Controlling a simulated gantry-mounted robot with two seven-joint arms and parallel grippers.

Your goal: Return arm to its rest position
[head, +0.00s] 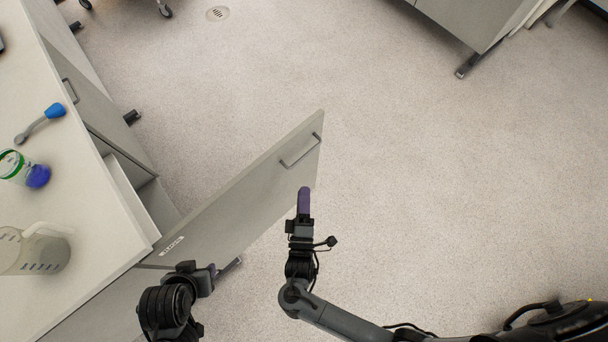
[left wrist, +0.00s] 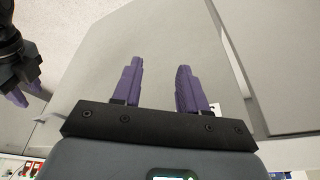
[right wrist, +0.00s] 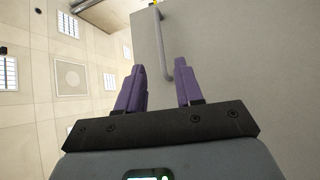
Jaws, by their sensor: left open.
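A grey cabinet door (head: 235,205) stands swung open from the counter, with a bar handle (head: 300,150) near its free end. My right gripper (head: 304,200) is beside that free end. In the right wrist view its purple fingers (right wrist: 160,75) are apart and empty, and the handle (right wrist: 166,45) shows just beyond the fingertips; I cannot tell if they touch. In the left wrist view the left gripper (left wrist: 158,72) is open and empty, facing grey panels (left wrist: 150,35).
On the white counter (head: 95,225) at left are a blue-handled tool (head: 45,120), a glass jar (head: 14,166) with a blue item beside it, and a jug (head: 35,252). The speckled floor (head: 430,180) right of the door is clear. Another cabinet (head: 470,20) stands at top right.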

